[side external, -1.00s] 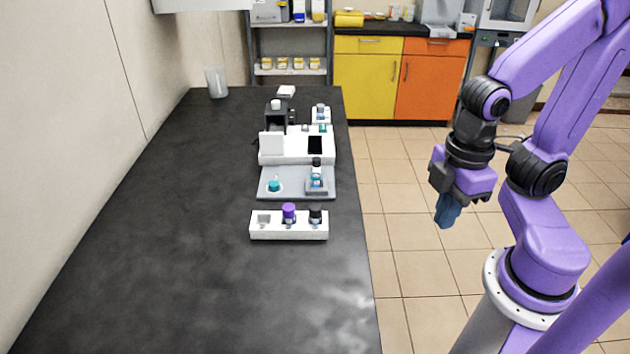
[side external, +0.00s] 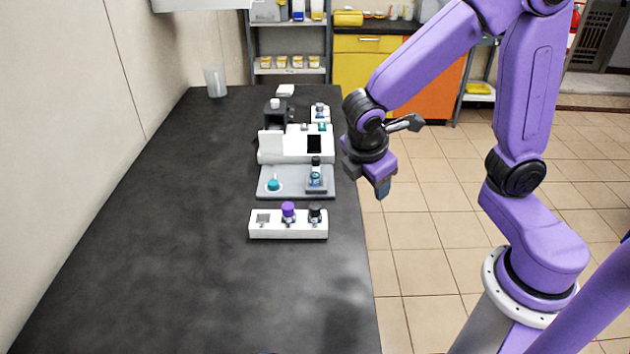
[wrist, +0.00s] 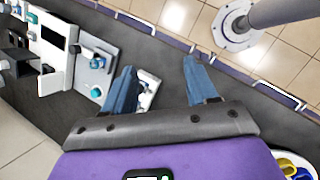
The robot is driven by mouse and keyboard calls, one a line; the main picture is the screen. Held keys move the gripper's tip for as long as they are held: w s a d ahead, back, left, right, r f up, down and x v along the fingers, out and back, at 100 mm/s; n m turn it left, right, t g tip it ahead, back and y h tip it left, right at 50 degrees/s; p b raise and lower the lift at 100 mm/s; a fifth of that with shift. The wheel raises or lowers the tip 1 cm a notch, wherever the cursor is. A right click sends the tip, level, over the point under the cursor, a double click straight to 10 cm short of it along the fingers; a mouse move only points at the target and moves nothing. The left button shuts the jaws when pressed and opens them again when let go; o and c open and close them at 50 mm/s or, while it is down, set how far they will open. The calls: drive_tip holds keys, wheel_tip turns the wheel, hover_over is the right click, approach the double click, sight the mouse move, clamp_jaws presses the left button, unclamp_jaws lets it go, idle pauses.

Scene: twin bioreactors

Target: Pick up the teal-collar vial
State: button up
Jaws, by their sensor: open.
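A small dark-capped vial with a teal-blue band (side external: 315,175) stands upright in a holder on the grey tray (side external: 296,190). It looks like the teal-collar vial, though it is small here. In the wrist view a teal-topped vial (wrist: 97,63) shows on the tray left of my fingers. A round teal piece (side external: 274,185) sits at the tray's left side; it also shows in the wrist view (wrist: 96,91). My gripper (side external: 383,190) is open and empty, right of the tray by the table's right edge. Its blue fingers (wrist: 160,66) are spread apart in the wrist view.
A white rack (side external: 262,231) in front of the tray holds a purple-capped vial (side external: 288,211) and a black-capped vial (side external: 315,212). A white device (side external: 285,155) with a dark screen stands behind the tray. The table's front and left are clear.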

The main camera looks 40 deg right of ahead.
drive_tip(key=w+d+f+n+t+h, duration=0.1)
drive_tip(key=w+h, duration=0.1)
drive_tip(key=w, duration=0.4)
drive_tip(key=w+d+f+n+h, duration=0.1)
drive_tip(key=w+f+n+h, duration=0.1)
drive_tip(key=w, duration=0.4)
drive_tip(key=n+t+h, duration=0.1)
drive_tip(key=n+h, duration=0.2)
drive_tip(key=h, duration=0.1)
hover_over(314, 173)
drive_tip(key=f, duration=0.4)
drive_tip(key=shift+a+f, duration=0.15)
drive_tip(key=shift+a, duration=0.1)
drive_tip(key=shift+f, duration=1.75)
wheel_tip(314, 173, down, 2)
drive_tip(key=shift+f, duration=0.2)
drive_tip(key=shift+x, duration=1.05)
drive_tip(key=shift+w+d+f, duration=0.1)
drive_tip(key=shift+d+f, duration=0.3)
drive_tip(key=c, duration=1)
